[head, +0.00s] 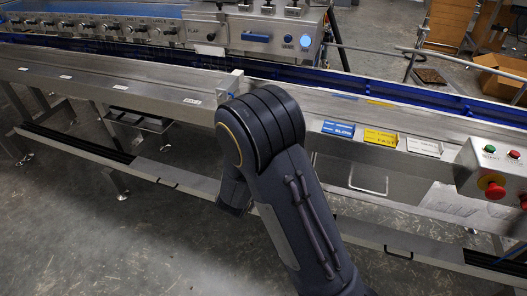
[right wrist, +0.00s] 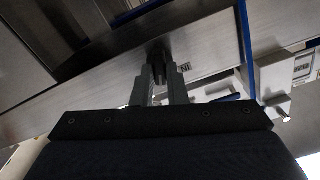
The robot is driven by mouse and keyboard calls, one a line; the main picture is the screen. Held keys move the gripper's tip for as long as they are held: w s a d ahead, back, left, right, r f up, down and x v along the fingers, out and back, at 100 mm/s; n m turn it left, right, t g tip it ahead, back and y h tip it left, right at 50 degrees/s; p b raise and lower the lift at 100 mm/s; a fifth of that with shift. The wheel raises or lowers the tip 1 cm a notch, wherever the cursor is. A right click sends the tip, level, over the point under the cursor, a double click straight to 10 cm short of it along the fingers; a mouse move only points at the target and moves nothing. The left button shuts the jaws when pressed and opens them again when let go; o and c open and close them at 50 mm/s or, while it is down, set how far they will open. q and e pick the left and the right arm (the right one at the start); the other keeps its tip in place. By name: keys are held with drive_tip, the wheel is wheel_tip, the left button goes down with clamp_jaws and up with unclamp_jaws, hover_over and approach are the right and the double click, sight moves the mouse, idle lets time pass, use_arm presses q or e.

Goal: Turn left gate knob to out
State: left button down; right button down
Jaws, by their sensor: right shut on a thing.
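My right arm reaches up from the bottom of the head view to the front of the steel conveyor (head: 120,75), and its own links hide the gripper there. In the right wrist view, my right gripper (right wrist: 160,75) has its two grey fingers close together, shut on a small dark knob (right wrist: 158,52) on a steel panel (right wrist: 100,88). A label ending in "NE" (right wrist: 185,68) is partly visible beside the fingers. Which way the knob points is too dark and covered to tell. My left gripper is in neither view.
A control panel with several knobs (head: 210,37) stands at the back. Blue (head: 338,129) and yellow (head: 380,137) labels sit on the front rail. A red stop button (head: 494,190) is on a box at the right. A small silver block (head: 230,84) stands on the conveyor behind my arm.

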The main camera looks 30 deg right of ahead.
drive_tip(key=shift+f+m+b, duration=0.15)
drive_tip(key=shift+m+b, duration=1.6)
drive_tip(key=shift+m, duration=0.25)
drive_tip(key=c, duration=1.4)
unclamp_jaws()
drive_tip(key=shift+c, duration=0.2)
drive_tip(key=p+v, duration=0.1)
drive_tip(key=v, duration=0.7)
drive_tip(key=shift+d, duration=0.1)
